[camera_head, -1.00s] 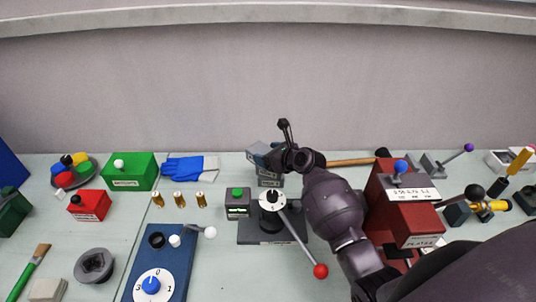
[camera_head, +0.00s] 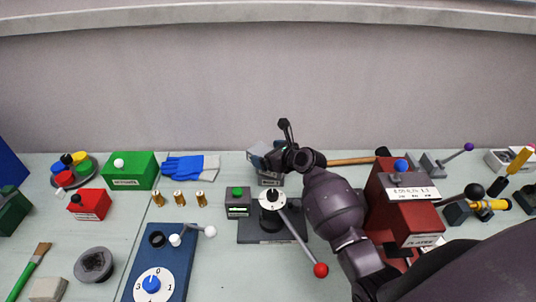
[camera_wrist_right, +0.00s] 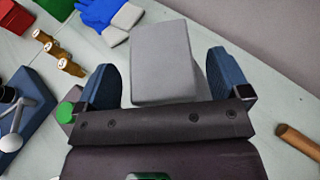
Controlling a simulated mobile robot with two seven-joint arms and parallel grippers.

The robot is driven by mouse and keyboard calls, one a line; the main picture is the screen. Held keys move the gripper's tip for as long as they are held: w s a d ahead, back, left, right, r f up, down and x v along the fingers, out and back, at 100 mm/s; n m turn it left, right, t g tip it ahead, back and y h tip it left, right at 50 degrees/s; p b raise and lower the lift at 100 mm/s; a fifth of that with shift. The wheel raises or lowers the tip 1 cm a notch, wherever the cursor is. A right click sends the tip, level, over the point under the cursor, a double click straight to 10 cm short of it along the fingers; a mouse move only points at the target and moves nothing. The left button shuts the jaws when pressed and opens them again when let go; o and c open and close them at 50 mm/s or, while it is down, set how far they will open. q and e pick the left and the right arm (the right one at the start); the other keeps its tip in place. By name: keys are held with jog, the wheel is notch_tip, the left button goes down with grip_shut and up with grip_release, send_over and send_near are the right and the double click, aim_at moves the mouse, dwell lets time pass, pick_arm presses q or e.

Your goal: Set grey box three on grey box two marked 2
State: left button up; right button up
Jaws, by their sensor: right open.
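Grey boxes (camera_head: 270,180) with white labels stand at the back middle of the table, partly hidden behind my right gripper (camera_head: 265,156). The labels are too small to read, so I cannot tell box three from box two in the head view. In the right wrist view a plain grey box (camera_wrist_right: 163,55) lies between the two blue fingers of my right gripper (camera_wrist_right: 162,82). The fingers are open, with a gap visible at least on the left side of the box. My left gripper is not in view.
A dark block with a green button (camera_head: 238,203) and a lever fixture with a red knob (camera_head: 272,222) stand just in front. Blue gloves (camera_head: 190,167) lie to the left. A wooden-handled tool (camera_head: 350,161) and a red machine (camera_head: 400,205) are to the right.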

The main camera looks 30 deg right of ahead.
jog(key=v, duration=0.7)
jog(key=shift+s, duration=0.15)
dwell(0.3)
